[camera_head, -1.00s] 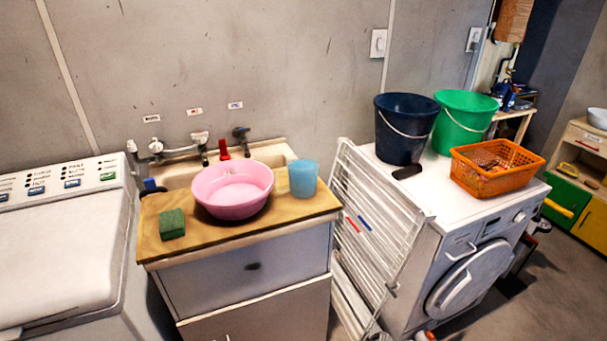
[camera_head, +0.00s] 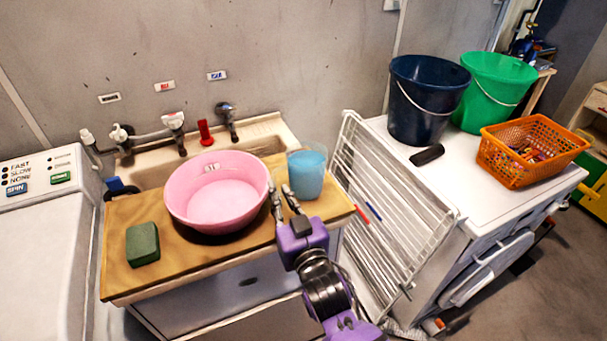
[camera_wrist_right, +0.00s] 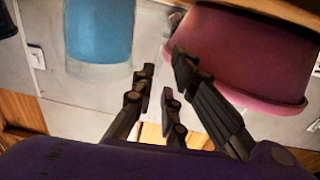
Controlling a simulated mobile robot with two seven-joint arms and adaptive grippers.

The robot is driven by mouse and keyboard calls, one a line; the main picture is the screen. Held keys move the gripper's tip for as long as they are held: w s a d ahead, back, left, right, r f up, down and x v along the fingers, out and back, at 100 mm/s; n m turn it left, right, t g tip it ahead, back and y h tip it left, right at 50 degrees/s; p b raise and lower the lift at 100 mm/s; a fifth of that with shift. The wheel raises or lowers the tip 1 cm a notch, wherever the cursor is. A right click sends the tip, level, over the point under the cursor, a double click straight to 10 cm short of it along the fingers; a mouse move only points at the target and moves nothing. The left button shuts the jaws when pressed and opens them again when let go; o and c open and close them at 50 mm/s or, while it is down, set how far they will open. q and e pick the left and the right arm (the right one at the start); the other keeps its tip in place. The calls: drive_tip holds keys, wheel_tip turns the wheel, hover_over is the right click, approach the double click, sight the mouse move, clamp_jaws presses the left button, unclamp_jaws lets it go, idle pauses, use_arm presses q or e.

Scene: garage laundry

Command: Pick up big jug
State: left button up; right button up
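A blue, partly see-through jug (camera_head: 307,174) stands upright on the right part of the wooden counter, beside a pink basin. It is the only jug-like thing I see, and no handle is clear. My right gripper (camera_head: 282,190) reaches in from below, just left of and in front of the jug. Its dark fingers are apart with a narrow, empty gap. In the right wrist view the jug (camera_wrist_right: 98,32) is at upper left, outside the fingers (camera_wrist_right: 160,78). My left gripper is not in view.
The pink basin (camera_head: 218,190) sits close left of my right gripper; it fills the upper right of the wrist view (camera_wrist_right: 240,65). A green sponge (camera_head: 142,244) lies on the counter (camera_head: 190,260). A white drying rack (camera_head: 385,215) leans at the right. Taps stand behind.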

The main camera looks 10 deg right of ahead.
sight(275, 181)
drive_tip(key=x, duration=0.5)
drive_tip(key=shift+d+f+p, duration=0.1)
drive_tip(key=shift+d+p, duration=0.05)
drive_tip(key=shift+p, duration=0.2)
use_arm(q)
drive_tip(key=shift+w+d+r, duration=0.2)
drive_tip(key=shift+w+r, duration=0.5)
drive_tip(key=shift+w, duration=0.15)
use_arm(e)
drive_tip(key=shift+f, duration=0.1)
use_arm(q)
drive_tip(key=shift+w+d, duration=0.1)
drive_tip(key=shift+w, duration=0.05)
use_arm(e)
clamp_jaws()
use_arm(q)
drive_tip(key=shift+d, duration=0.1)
